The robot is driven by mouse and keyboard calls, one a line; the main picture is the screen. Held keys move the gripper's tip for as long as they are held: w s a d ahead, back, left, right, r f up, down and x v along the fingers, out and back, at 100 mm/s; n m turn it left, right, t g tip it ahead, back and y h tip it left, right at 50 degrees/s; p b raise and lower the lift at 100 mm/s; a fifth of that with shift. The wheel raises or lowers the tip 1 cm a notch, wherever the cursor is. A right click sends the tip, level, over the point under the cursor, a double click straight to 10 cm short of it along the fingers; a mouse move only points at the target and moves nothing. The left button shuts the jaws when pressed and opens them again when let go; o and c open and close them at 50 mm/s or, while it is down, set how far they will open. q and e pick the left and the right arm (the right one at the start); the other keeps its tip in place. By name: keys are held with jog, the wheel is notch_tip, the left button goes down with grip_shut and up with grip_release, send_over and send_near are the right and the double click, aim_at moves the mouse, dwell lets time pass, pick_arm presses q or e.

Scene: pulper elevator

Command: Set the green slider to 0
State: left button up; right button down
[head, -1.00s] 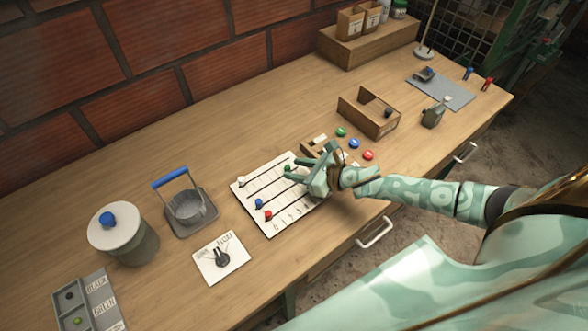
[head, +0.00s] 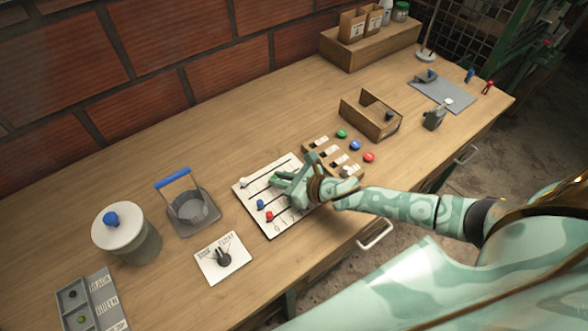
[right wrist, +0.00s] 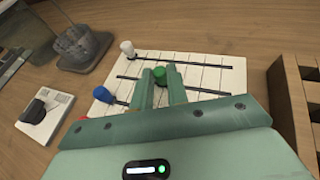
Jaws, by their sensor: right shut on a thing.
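The white slider panel (head: 250,201) lies flat on the bench with several tracks and knobs. My right gripper (head: 275,179) is over it. In the right wrist view its two fingers (right wrist: 159,88) are shut on the green slider (right wrist: 160,75). The green slider stands on the second track from the back, with some bare track to its left. The white knob (head: 244,182), blue knob (head: 260,204) and red knob (head: 269,216) are further left on their own tracks. A "0" shows near the panel's left front edge. My left gripper is not in view.
A dial plate (head: 223,259) and a blue-handled grey container (head: 188,209) stand left of the panel. A wooden switch block (head: 318,144) and coloured buttons (head: 355,145) are to the right. The bench behind the panel is clear.

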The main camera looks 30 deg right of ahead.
aim_at(272, 194)
jog(key=a, duration=0.3)
jog(key=shift+s+a, duration=0.2)
jog(key=shift+s, duration=0.05)
jog(key=c, duration=1.3)
grip_release()
jog(key=shift+c, duration=0.2)
jog(key=shift+d, duration=0.1)
jog(key=p+v, duration=0.2)
jog(key=v, duration=1.4)
jog(key=shift+s, duration=0.15)
jog(key=shift+r, duration=0.1)
